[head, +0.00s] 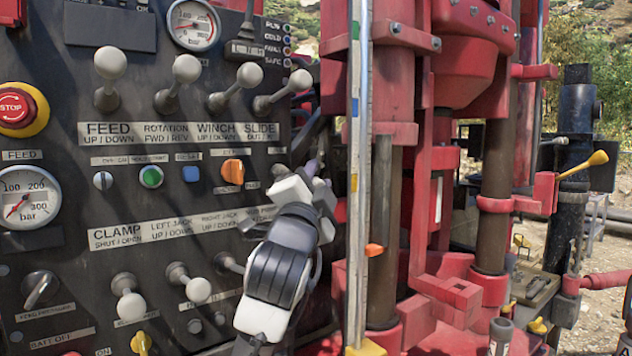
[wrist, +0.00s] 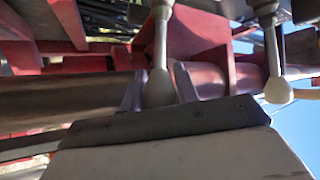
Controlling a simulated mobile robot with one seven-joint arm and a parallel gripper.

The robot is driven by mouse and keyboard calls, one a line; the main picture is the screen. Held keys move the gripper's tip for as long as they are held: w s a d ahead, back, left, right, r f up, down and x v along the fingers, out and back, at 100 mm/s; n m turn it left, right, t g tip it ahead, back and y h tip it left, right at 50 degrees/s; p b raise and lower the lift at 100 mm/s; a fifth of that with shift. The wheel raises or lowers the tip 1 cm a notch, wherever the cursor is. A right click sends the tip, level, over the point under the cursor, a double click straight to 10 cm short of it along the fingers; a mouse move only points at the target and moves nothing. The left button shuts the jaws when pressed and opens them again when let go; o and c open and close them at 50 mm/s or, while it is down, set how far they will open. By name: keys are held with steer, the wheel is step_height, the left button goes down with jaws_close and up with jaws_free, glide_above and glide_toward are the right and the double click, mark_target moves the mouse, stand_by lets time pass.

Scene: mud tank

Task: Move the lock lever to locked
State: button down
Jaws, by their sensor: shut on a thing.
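My gripper (head: 312,178) is at the right edge of the black control panel (head: 60,185), beside the red mast. In the wrist view its two fingers (wrist: 160,88) are shut around the pale knob (wrist: 158,90) of a lever, whose rod runs up from it. In the head view the hand hides this lever. A second lever with a pale knob (wrist: 278,92) stands to the right in the wrist view, apart from the fingers. No readable lock label shows, so I cannot tell for sure which lever is the lock lever.
Several white-knobbed levers stand close by, including the slide lever (head: 299,81) above and the left jack lever (head: 198,290) at lower left. An orange switch (head: 232,172) is left of my gripper. The red mast (head: 390,180) borders it at right. A yellow-handled lever (head: 597,158) is far right.

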steer(key=shift+f+b, duration=0.3)
steer(key=shift+f, duration=0.4)
steer(key=c, duration=1.1)
jaws_free()
steer(key=shift+d, duration=0.1)
